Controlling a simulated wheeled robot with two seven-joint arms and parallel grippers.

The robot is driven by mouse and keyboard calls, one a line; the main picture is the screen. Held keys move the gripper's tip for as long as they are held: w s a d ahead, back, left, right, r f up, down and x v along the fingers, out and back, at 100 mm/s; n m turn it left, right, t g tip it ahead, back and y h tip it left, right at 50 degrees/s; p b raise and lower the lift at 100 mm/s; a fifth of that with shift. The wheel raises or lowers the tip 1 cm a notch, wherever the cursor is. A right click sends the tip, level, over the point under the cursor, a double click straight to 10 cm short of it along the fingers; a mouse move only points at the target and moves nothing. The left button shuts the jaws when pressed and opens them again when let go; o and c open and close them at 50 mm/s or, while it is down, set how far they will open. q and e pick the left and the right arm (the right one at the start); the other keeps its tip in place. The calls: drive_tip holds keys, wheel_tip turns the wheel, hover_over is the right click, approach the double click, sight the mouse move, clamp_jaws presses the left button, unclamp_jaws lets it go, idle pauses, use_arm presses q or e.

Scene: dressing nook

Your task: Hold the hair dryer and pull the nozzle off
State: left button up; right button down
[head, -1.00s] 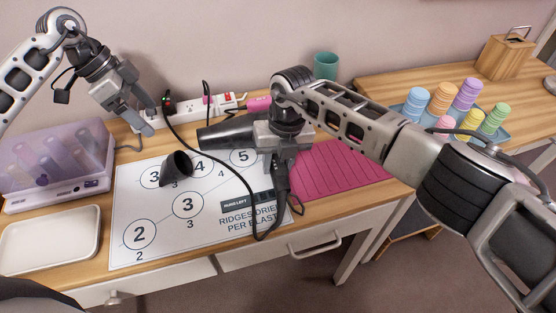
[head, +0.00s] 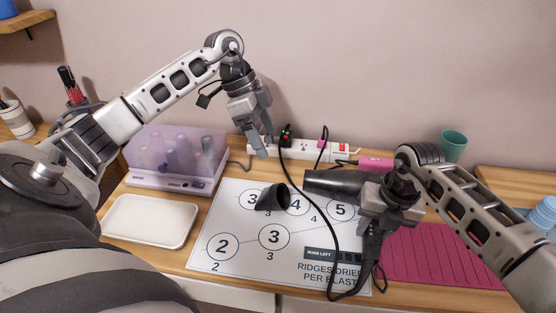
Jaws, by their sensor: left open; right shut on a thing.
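The dark hair dryer (head: 334,182) is held above the right part of the printed mat by my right gripper (head: 376,224), which is shut on it. Its barrel points left. The black nozzle (head: 272,198) is apart from the barrel, to its left over the mat, its wide dark opening showing. I cannot tell whether it rests on the mat. My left gripper (head: 262,146) is open and empty, pointing down above the back of the table, behind the nozzle and in front of the power strip.
A white mat (head: 228,255) with numbered circles lies mid-table. A white tray (head: 150,220) and a purple lidded box (head: 178,158) stand left. A power strip (head: 340,150) is at the wall. A black cord (head: 322,220) loops over the mat. A pink ridged mat (head: 440,255) lies right.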

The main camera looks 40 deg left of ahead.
drive_tip(key=c, duration=0.9)
unclamp_jaws()
drive_tip(key=r, duration=0.4)
drive_tip(key=d+r, duration=0.1)
drive_tip(key=r, duration=0.7)
drive_tip(key=shift+w+d, duration=0.25)
drive_tip(key=shift+w, duration=0.15)
